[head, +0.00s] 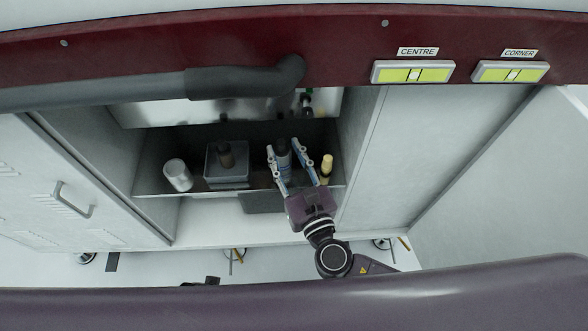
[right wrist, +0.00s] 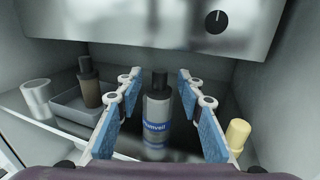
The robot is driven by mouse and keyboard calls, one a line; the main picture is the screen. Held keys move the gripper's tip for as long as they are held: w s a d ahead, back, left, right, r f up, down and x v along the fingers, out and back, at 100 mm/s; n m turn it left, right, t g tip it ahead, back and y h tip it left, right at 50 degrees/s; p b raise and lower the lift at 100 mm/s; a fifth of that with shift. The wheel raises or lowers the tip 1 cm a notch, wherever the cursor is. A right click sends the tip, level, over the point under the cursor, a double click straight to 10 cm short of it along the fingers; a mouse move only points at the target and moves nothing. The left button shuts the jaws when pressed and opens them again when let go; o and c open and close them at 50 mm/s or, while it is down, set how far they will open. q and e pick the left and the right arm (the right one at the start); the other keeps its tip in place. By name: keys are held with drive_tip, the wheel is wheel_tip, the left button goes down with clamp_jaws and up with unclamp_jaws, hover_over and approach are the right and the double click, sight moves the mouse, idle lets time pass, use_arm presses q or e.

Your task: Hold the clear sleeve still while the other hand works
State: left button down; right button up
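A pale, whitish cylinder (head: 177,175) stands upright at the left end of the shelf; it also shows in the right wrist view (right wrist: 38,98). It may be the clear sleeve, but I cannot tell for sure. My right gripper (head: 286,150) reaches into the cabinet and is open, with blue pads on its fingers. A grey bottle with a dark cap and a blue label (right wrist: 157,112) stands upright between those fingers, with a visible gap on each side. The cylinder is well to the left of this gripper. My left gripper is not in view.
A grey square tray (head: 226,181) holding a brown bottle (right wrist: 89,88) is left of the gripper. A small yellow bottle (head: 326,168) stands close to its right. A metal housing with a black knob (right wrist: 216,20) overhangs the shelf. Side walls enclose the bay.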

drive_tip(key=shift+x, duration=1.45)
